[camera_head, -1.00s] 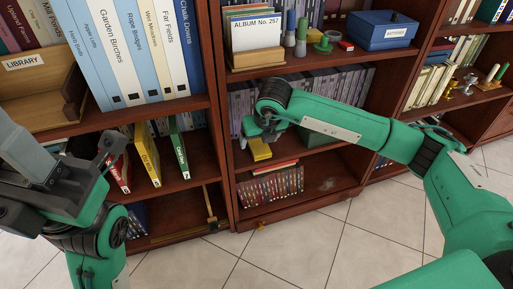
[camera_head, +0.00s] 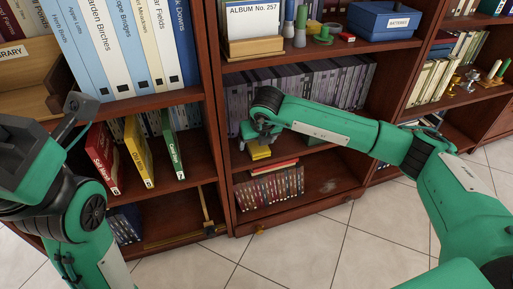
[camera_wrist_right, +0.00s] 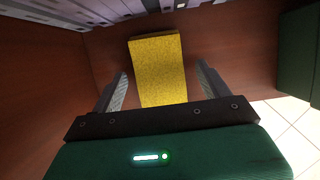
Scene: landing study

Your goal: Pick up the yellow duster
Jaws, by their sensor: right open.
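The yellow duster (camera_head: 259,150) lies on a middle shelf of the bookcase, below a row of grey spines. In the right wrist view the yellow duster (camera_wrist_right: 157,68) is a flat block between and beyond the fingers. My right gripper (camera_head: 260,137) is at the duster, inside the shelf opening. In the right wrist view the right gripper (camera_wrist_right: 161,88) is open, one finger on each side of the duster's near end, with gaps showing. My left arm is at the left, with its dark gripper (camera_head: 78,112) partly seen near the upright books; its jaw state is unclear.
The shelf board above, with the album box (camera_head: 253,30) and blue box (camera_head: 384,21), closes in over my right arm. Grey spines (camera_head: 326,86) stand behind it. A dark green box (camera_wrist_right: 299,55) stands right of the gripper. Red and yellow books (camera_head: 102,158) stand near my left arm.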

